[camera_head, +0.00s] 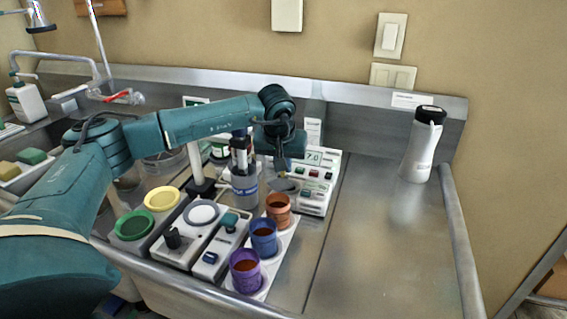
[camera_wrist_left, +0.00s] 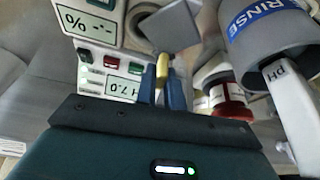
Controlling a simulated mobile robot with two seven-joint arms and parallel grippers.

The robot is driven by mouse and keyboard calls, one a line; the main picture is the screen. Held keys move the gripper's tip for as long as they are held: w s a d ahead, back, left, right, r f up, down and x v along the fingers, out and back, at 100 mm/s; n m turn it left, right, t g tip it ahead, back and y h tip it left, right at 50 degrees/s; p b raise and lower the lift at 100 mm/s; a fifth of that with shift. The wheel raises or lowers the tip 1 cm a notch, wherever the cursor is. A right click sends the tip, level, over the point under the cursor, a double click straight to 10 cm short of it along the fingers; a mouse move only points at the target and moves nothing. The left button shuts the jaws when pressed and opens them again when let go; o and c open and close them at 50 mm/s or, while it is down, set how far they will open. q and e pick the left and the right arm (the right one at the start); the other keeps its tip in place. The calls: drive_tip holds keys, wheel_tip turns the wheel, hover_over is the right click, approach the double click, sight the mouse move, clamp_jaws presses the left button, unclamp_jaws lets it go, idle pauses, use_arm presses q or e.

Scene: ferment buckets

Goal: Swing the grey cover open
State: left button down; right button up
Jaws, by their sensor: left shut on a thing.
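The grey cover (camera_head: 285,184) is a small flat plate on the white meter with the 7.0 display (camera_head: 313,158). In the left wrist view the cover (camera_wrist_left: 172,27) lies partly across a round well (camera_wrist_left: 140,14), and part of the well's rim shows beside it. My left gripper (camera_head: 282,168) reaches down over the meter at the cover. In the left wrist view its blue fingers (camera_wrist_left: 162,88) are shut on a small yellow tab (camera_wrist_left: 162,66) at the cover's edge. My right gripper is in neither view.
A grey RINSE beaker (camera_head: 244,190) with a probe stands close left of the gripper. Orange (camera_head: 278,209), blue (camera_head: 264,238) and purple (camera_head: 245,271) cups stand in front. A white bottle (camera_head: 420,148) stands at the right; the counter between is clear.

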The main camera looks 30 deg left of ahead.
sight(279, 187)
use_arm(q)
drive_tip(key=c, duration=1.5)
unclamp_jaws()
drive_tip(key=v, duration=1.3)
drive_tip(key=shift+b, duration=0.35)
drive_tip(key=shift+r, duration=0.1)
